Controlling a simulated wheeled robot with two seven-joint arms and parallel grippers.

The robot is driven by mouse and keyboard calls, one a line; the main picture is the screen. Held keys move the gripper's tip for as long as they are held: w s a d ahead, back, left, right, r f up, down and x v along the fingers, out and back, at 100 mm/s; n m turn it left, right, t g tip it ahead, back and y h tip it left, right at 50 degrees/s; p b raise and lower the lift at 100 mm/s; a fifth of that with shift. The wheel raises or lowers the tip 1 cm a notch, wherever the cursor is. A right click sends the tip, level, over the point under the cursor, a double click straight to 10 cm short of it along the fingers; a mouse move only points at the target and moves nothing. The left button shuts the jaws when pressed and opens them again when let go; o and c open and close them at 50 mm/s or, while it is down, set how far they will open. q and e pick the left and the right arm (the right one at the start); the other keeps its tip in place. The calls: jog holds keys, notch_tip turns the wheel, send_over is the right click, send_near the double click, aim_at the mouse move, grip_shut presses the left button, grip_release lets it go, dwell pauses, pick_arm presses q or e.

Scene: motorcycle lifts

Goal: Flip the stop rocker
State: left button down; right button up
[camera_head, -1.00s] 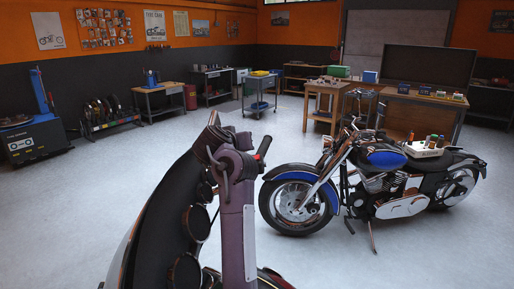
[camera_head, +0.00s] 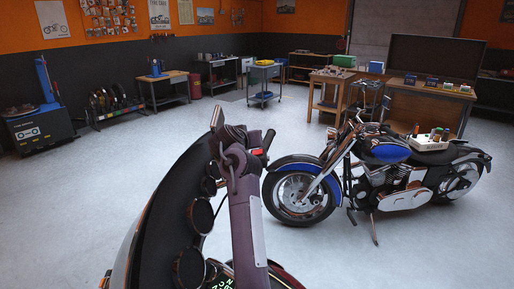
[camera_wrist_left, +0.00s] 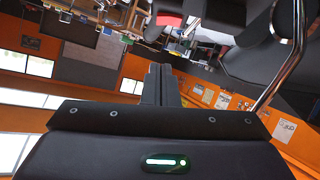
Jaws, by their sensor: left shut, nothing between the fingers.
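In the left wrist view, my left gripper (camera_wrist_left: 160,70) has its two dark fingers pressed together with nothing between them. A small red part (camera_wrist_left: 168,20) shows beyond the fingertips, apart from them in the picture; it may be the stop rocker. In the head view, a small red spot (camera_head: 257,152) lies by the dark handlebar grip (camera_head: 267,142) of the near motorcycle (camera_head: 160,225). A purple-grey arm link crosses in front of this handlebar and hides part of it. The rocker's position cannot be made out. My right gripper is not in view.
The near motorcycle has round gauges (camera_head: 200,215) and a chrome bar (camera_wrist_left: 290,60) close to my left gripper. A blue motorcycle (camera_head: 385,152) stands to the right with a white tray (camera_head: 430,144) on its seat. Open floor (camera_head: 100,210) lies to the left.

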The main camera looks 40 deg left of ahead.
aim_at(260, 149)
pick_arm(q)
jog(key=p+x, duration=0.1)
jog(key=x, duration=0.2)
jog(key=shift+w+a, duration=0.2)
jog(key=shift+w, duration=0.25)
jog(key=f, duration=0.1)
jog(key=w+f+p, duration=0.1)
jog(key=f+p, duration=0.1)
jog(key=shift+w+a+f, duration=0.1)
jog(key=shift+w+a, duration=0.1)
jog(key=shift+w, duration=0.2)
jog(key=shift+w+f, duration=0.2)
jog(key=shift+f, duration=0.3)
